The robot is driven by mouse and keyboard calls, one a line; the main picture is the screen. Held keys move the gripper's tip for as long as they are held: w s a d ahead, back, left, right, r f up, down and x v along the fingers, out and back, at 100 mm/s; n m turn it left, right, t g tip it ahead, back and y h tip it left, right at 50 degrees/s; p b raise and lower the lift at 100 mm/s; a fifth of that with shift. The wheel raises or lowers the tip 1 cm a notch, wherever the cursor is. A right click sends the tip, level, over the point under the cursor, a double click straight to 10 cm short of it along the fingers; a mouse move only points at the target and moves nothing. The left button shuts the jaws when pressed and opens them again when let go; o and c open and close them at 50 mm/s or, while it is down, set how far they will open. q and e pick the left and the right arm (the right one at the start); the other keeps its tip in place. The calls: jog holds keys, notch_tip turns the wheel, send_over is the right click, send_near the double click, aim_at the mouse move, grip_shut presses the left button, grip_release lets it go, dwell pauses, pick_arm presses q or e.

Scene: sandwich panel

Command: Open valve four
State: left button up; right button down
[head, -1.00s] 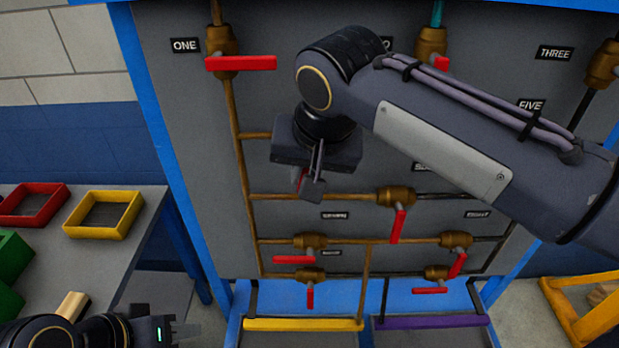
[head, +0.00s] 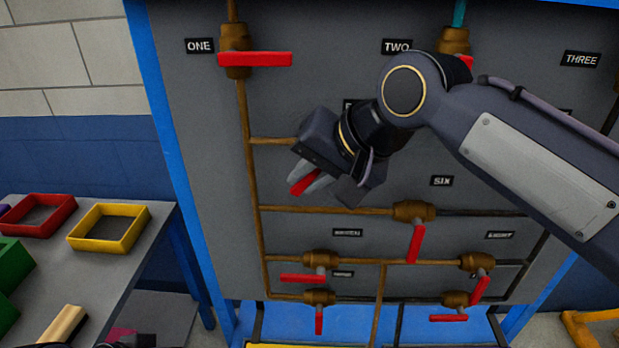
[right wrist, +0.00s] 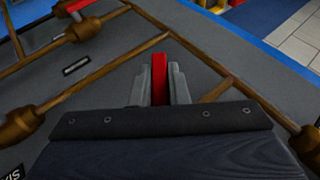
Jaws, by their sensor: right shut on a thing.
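A red valve handle (head: 303,183) shows between the fingers of my right gripper (head: 308,182), below a label mostly hidden by my wrist. The handle slants down to the left. In the right wrist view the red handle (right wrist: 159,78) stands between the two grey fingers of the right gripper (right wrist: 160,86), which are shut on it. The valve body behind this handle is hidden by my wrist in the head view. My left gripper's fingers are not visible; only a bit of that arm shows at the bottom left.
The grey panel (head: 205,110) carries brown pipes and several other red-handled valves, including one by label ONE (head: 255,59) and one below label SIX (head: 415,244). A table at left holds a red tray (head: 70,205) and a yellow tray (head: 78,240).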

jog(key=c, duration=1.4)
grip_release()
jog(key=v, duration=0.8)
